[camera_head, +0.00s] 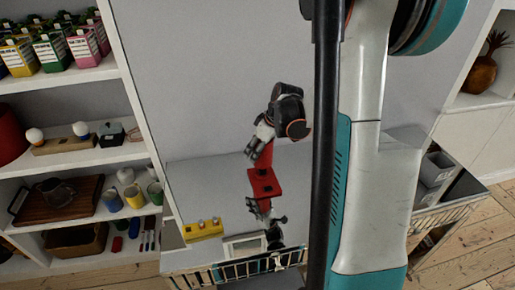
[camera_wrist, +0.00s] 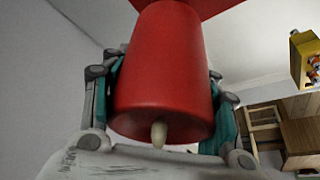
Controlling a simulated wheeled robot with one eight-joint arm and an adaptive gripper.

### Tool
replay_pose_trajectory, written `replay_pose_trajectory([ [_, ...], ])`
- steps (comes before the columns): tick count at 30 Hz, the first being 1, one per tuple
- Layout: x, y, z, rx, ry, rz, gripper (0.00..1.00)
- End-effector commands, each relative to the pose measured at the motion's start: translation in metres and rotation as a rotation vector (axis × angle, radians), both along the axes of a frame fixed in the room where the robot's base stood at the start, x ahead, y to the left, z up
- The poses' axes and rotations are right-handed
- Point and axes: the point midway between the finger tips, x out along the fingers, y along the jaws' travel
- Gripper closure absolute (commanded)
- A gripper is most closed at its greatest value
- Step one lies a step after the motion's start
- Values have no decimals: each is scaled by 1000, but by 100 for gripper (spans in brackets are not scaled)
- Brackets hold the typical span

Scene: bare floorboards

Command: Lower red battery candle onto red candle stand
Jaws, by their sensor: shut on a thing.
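The red battery candle (camera_wrist: 165,75) is between the teal-padded fingers of my gripper (camera_wrist: 165,100). Its pale wick tip shows at the bottom of the wrist view, and its far end meets or overlaps the red candle stand (camera_wrist: 205,6) at the top edge. In the head view my gripper (camera_head: 262,148) is above the flat, square red stand (camera_head: 265,187), with the red candle (camera_head: 264,157) between gripper and stand. The candle looks roughly upright there. Whether candle and stand touch or a small gap remains, I cannot tell.
A yellow block with knobs (camera_head: 202,230) and a white frame (camera_head: 245,245) are in front of the stand. A slatted rail (camera_head: 280,262) runs along the front edge. Loaded shelves (camera_head: 70,155) stand at the left.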

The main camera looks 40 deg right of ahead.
Motion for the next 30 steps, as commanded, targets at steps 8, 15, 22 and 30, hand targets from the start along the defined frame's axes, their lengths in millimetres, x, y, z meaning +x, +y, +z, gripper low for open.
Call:
replay_pose_trajectory([
  [8, 0, 0, -17, 0, 0, 0, 74],
  [15, 0, 0, -30, 0, 0, 0, 74],
  [22, 0, 0, -35, 0, 0, 0, 74],
  [30, 0, 0, -34, 0, 0, 0, 74],
])
